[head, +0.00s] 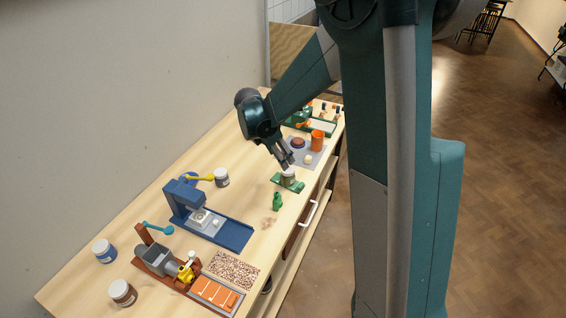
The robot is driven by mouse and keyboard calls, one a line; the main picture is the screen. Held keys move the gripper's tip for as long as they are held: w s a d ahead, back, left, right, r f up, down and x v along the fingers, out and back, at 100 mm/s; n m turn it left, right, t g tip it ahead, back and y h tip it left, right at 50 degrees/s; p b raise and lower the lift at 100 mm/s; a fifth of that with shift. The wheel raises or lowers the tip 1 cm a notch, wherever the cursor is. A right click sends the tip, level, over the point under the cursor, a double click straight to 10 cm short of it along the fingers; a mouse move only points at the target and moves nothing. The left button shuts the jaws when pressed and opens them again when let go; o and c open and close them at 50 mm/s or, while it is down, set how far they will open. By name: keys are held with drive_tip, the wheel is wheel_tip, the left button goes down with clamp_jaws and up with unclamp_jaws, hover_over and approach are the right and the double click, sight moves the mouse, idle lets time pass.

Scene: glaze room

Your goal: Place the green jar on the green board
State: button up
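The green board (299,187) is a small flat green piece on the wooden bench, near its front edge. A small jar with a grey-green look (288,177) is at the middle of the board, upright. I cannot tell whether it rests on the board or is held just above it. My gripper (285,162) points down right at the jar's top. Its fingers are small and dark here, and whether they grip the jar or stand apart from it cannot be made out.
A small green object (277,201) stands in front of the board.

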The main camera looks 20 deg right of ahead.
drive_tip(key=s+a+r+m+t+y, duration=0.2)
drive_tip(key=s+r+m, duration=0.55)
drive_tip(key=s, duration=0.45)
drive_tip(key=s+a+r+m+t+y, duration=0.1)
drive_tip(key=s+a+r+m+t, duration=0.1)
drive_tip(key=s+r+m, duration=0.8)
drive_tip(key=s+a+f+m+t+y, duration=0.1)
drive_tip(key=s+m, duration=0.3)
drive_tip(key=s, duration=0.8)
drive_tip(key=shift+s+a+t, duration=0.25)
drive_tip(key=shift+a+t, duration=0.15)
drive_tip(key=shift+a, duration=0.2)
idle(0.6)
